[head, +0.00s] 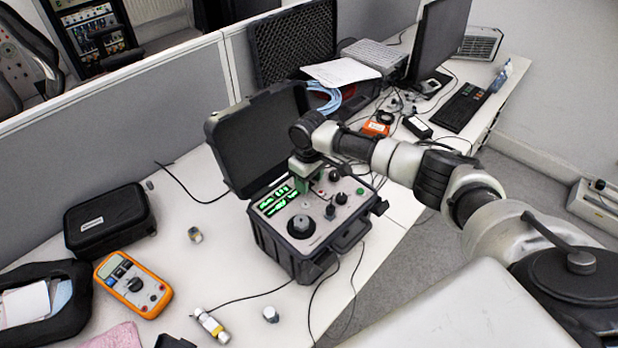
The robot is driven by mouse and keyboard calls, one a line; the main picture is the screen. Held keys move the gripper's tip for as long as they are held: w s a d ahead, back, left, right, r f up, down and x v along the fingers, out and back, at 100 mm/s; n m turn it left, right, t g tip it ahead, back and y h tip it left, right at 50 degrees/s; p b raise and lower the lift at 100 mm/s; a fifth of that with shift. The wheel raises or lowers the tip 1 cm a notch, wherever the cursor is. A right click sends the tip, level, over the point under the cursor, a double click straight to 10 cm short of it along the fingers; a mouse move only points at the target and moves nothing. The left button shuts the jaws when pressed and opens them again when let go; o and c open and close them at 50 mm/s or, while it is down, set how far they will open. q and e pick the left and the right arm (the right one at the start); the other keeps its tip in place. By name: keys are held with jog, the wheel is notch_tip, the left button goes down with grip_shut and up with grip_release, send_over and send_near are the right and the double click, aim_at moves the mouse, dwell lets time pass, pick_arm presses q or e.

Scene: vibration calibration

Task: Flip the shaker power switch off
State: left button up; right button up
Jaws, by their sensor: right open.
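The shaker (264,236) is a black hard case with its lid (256,135) open, standing on the white bench. My right gripper (305,184) is open and points down over the back of the panel, beside the display. It hides part of the panel, and I cannot tell whether it touches it. I cannot make out the power switch or its position. My left gripper is not in view.
An orange multimeter (133,284), a black zip case (109,219) and small cylindrical parts (195,234) lie left of the shaker. Cables run across the bench in front. A monitor (438,40), keyboard (461,107) and larger open case (293,45) stand behind.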

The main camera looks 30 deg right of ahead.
jog(key=c, duration=0.9)
jog(key=shift+w+a+r+g, duration=0.1)
jog(key=shift+w+g, duration=0.1)
jog(key=shift+g, duration=0.3)
jog(key=shift+w+g+h+b, duration=0.15)
jog(key=shift+g+h+b, duration=0.15)
jog(key=shift+g, duration=0.6)
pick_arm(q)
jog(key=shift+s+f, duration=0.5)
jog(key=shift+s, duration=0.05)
pick_arm(e)
jog(key=shift+r, duration=0.1)
jog(key=o, duration=0.9)
